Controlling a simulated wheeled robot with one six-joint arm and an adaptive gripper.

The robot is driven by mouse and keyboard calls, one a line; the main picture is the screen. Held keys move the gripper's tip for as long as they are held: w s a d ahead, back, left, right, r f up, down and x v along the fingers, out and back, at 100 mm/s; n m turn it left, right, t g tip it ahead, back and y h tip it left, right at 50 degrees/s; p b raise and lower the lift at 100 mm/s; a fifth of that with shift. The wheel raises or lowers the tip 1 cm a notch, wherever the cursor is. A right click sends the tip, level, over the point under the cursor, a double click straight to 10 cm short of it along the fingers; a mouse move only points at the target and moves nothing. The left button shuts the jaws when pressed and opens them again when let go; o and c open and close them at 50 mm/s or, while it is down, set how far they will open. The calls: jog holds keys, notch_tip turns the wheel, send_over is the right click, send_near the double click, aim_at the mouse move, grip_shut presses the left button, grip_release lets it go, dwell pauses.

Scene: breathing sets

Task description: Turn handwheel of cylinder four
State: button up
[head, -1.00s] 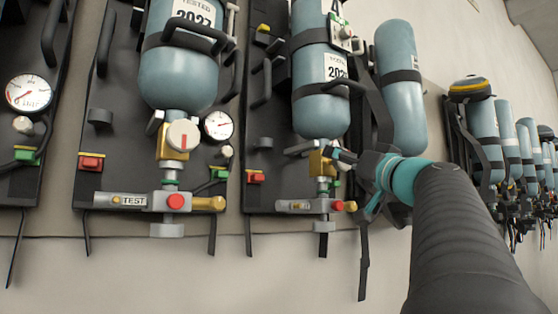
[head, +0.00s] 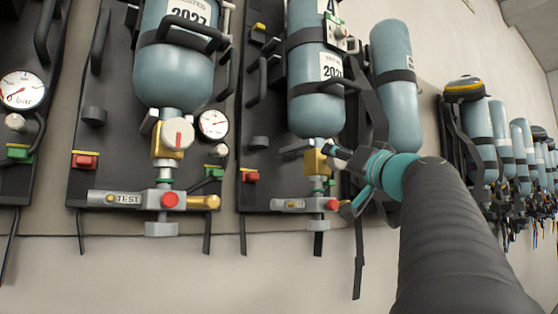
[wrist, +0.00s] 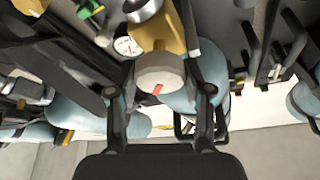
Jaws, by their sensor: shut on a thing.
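The blue-grey cylinder (head: 316,110) hangs on a dark backplate, with a brass valve (head: 316,162) under it. My gripper (head: 338,158) is at the right side of this valve. In the wrist view the round pale handwheel (wrist: 160,72) with a short red mark sits between the two fingers of my gripper (wrist: 161,92), which are shut on it. In the head view this handwheel is hidden by the fingers.
A neighbouring set on the left has its own handwheel (head: 178,133), gauge (head: 213,124) and TEST block (head: 130,198). Another cylinder (head: 396,90) hangs close on the right, above my arm. Straps hang below the plates. The lower wall is bare.

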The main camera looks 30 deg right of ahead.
jog(key=m+g+h+p, duration=0.1)
jog(key=m, duration=0.3)
jog(key=m+g+h+p, duration=0.1)
jog(key=m+h, duration=0.1)
jog(key=m, duration=0.2)
jog(key=shift+r, duration=0.1)
jog(key=m+g, duration=0.1)
jog(key=m, duration=0.2)
jog(key=m+g, duration=0.1)
jog(key=m, duration=0.3)
jog(key=shift+d+m+g+h+p, duration=0.1)
jog(key=shift+m+g+h+p, duration=0.2)
jog(key=shift+g, duration=0.1)
jog(key=m+g+y, duration=0.1)
jog(key=m, duration=0.1)
jog(key=m+g, duration=0.1)
jog(key=m, duration=0.2)
jog(key=shift+f+y, duration=0.2)
jog(key=shift+y, duration=0.2)
jog(key=m+g+y, duration=0.1)
jog(key=m, duration=0.2)
jog(key=shift+y, duration=0.3)
jog(key=shift+m+y, duration=0.5)
jog(key=shift+m, duration=0.4)
jog(key=o, duration=1.2)
jog(key=shift+c, duration=0.2)
